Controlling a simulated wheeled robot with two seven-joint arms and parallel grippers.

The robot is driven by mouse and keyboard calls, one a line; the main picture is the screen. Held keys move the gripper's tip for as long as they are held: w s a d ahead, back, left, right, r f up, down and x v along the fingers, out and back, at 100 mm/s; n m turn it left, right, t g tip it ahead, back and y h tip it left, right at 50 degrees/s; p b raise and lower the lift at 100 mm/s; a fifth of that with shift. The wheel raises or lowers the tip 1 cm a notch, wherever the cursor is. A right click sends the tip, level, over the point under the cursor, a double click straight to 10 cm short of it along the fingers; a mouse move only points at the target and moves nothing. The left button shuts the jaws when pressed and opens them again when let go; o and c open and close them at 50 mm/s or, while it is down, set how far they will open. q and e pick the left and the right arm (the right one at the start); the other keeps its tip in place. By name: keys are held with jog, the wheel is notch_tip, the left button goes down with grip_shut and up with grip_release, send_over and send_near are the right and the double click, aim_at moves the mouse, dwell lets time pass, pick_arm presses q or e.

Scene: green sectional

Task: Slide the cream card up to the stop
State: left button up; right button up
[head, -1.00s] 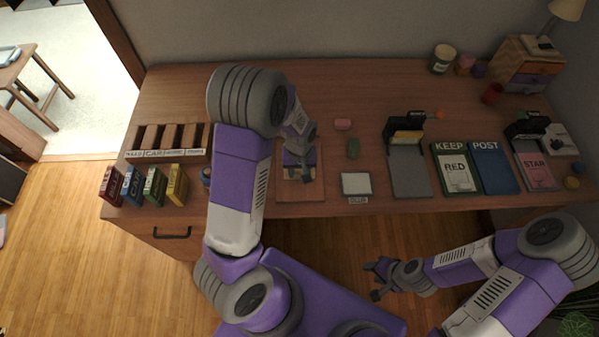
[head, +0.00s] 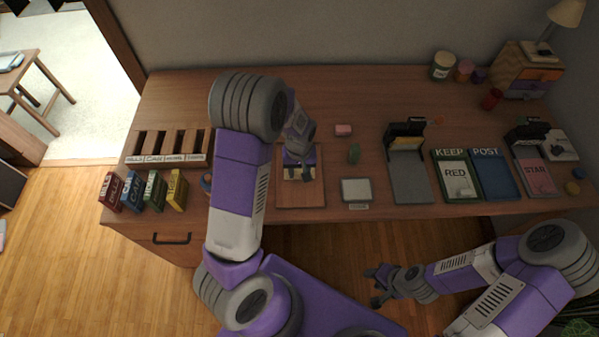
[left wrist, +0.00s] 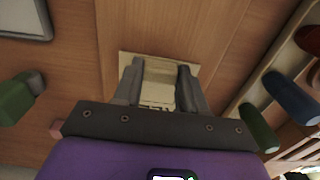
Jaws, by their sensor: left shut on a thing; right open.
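A cream card (left wrist: 158,68) with dark lettering lies on a brown wooden board (head: 300,196). In the left wrist view it sits between the two grey fingers of my left gripper (left wrist: 160,80), and part of it shows beyond their tips. In the head view the left gripper (head: 298,176) is low over the board and shut on the card, covering most of it; a pale sliver shows beside the fingers. I cannot make out the stop; the gripper and arm cover the far part of the board. My right gripper (head: 376,286) is open and empty in front of the desk.
A small framed pad (head: 356,190), a green object (head: 354,153) and a pink block (head: 343,130) are right of the board. Several upright coloured boxes (head: 152,188) and a slotted rack (head: 170,145) stand left. Stands and KEEP and POST trays (head: 492,178) are farther right.

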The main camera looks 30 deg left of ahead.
pick_arm(q)
jog(key=o, duration=1.1)
notch_tip(320, 180, up, 8)
jog(key=shift+f+p, duration=0.2)
jog(key=shift+p, duration=0.9)
jog(key=shift+s, duration=0.1)
